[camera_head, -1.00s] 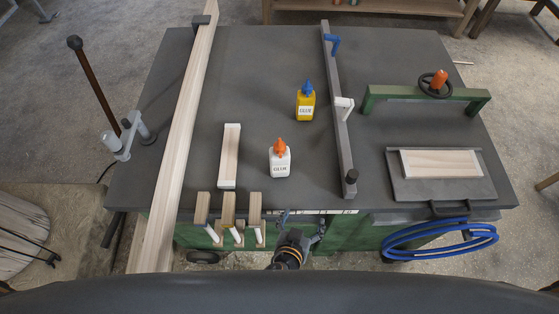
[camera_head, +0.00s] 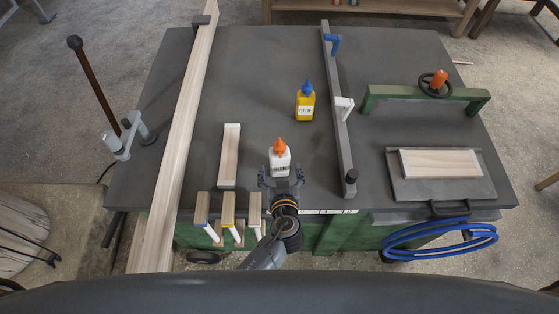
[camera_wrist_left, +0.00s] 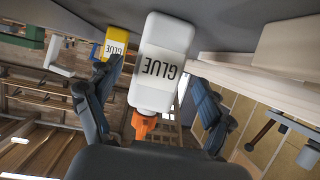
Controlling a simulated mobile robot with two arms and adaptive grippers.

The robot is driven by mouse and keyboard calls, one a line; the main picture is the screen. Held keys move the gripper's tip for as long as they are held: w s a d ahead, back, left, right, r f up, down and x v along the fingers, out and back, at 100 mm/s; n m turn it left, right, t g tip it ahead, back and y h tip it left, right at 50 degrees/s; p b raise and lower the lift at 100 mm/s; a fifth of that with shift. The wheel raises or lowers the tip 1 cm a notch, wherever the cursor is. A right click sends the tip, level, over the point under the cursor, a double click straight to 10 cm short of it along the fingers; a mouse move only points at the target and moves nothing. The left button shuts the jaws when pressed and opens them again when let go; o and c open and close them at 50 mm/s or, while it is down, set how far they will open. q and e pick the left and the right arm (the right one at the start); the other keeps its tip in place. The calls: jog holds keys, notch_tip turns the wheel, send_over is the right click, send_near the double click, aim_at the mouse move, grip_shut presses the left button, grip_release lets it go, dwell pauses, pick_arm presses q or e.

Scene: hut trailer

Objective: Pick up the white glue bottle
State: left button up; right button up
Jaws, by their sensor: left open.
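The white glue bottle (camera_head: 280,160) with an orange cap stands upright on the dark table, near its front edge. My left gripper (camera_head: 280,174) is open at the near side of the bottle, with a finger to either side of its lower part. In the left wrist view the bottle (camera_wrist_left: 161,62) appears upside down between the two open fingers (camera_wrist_left: 150,108), with gaps visible on both sides. I cannot tell whether a finger touches it. My right gripper is not in view.
A yellow glue bottle (camera_head: 306,102) with a blue cap stands behind and to the right. A wood block (camera_head: 230,155) lies close on the left. A grey bar clamp (camera_head: 338,120) lies to the right.

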aim_at(280, 168)
pick_arm(q)
jog(key=x, duration=0.4)
jog(key=shift+w+f, duration=0.15)
jog(key=shift+c, duration=0.2)
jog(key=c, duration=1.5)
